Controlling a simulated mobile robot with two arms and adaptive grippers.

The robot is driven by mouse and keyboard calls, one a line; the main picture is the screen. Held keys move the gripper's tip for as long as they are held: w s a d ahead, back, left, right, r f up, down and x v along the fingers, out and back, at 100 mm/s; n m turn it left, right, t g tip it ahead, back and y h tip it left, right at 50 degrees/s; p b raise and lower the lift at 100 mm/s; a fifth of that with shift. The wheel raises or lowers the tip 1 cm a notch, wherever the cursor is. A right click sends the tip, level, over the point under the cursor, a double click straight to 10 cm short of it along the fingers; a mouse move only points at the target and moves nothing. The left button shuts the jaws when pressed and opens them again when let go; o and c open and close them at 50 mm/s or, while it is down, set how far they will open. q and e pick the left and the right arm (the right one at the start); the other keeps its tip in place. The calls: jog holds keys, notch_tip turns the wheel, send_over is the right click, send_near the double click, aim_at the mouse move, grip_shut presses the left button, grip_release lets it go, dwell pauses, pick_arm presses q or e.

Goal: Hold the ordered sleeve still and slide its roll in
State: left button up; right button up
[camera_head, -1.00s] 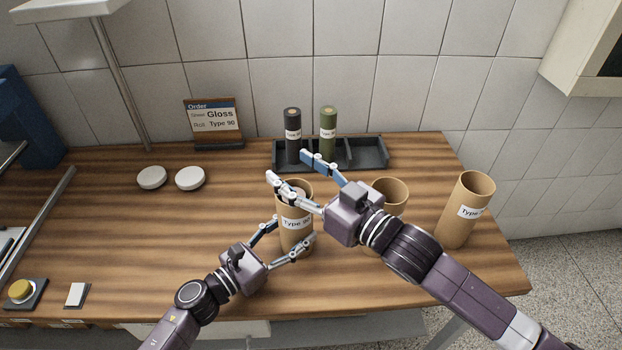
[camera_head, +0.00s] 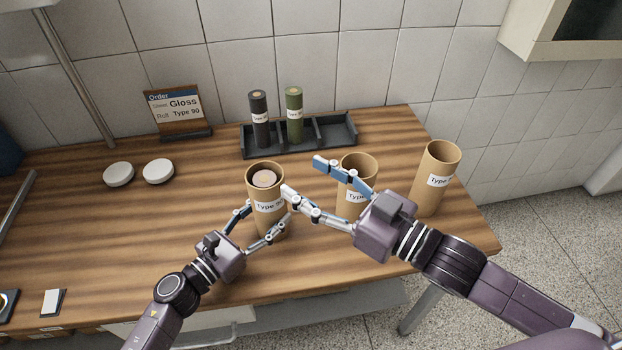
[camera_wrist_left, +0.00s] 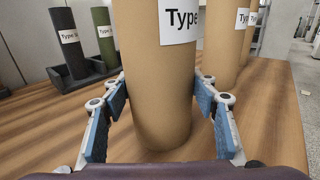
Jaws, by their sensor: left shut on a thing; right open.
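A brown cardboard sleeve (camera_head: 268,208) with a "Type 90" label stands upright on the table. A roll (camera_head: 264,178) with a pale round end sits inside it, its top just below the rim. My left gripper (camera_head: 267,216) is shut on this sleeve, one finger on each side; the sleeve (camera_wrist_left: 158,95) fills the middle of the left wrist view between the blue pads. My right gripper (camera_head: 302,177) is open and empty, just right of the sleeve's mouth. An order sign (camera_head: 174,106) reads "Gloss" and "Type 90".
Two more sleeves stand to the right, one (camera_head: 361,165) partly behind my right gripper and one (camera_head: 437,180) near the table's right end. A dark tray (camera_head: 345,133) at the back holds a black roll (camera_head: 259,120) and a green roll (camera_head: 294,115). Two white discs (camera_head: 118,174) (camera_head: 158,171) lie left.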

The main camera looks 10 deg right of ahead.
dwell(0.3)
pick_arm(q)
jog(key=o, duration=1.2)
jog(key=shift+s+a+f, duration=0.1)
jog(key=shift+s+a, duration=0.15)
jog(key=v, duration=1.1)
jog(key=shift+s+a, duration=0.1)
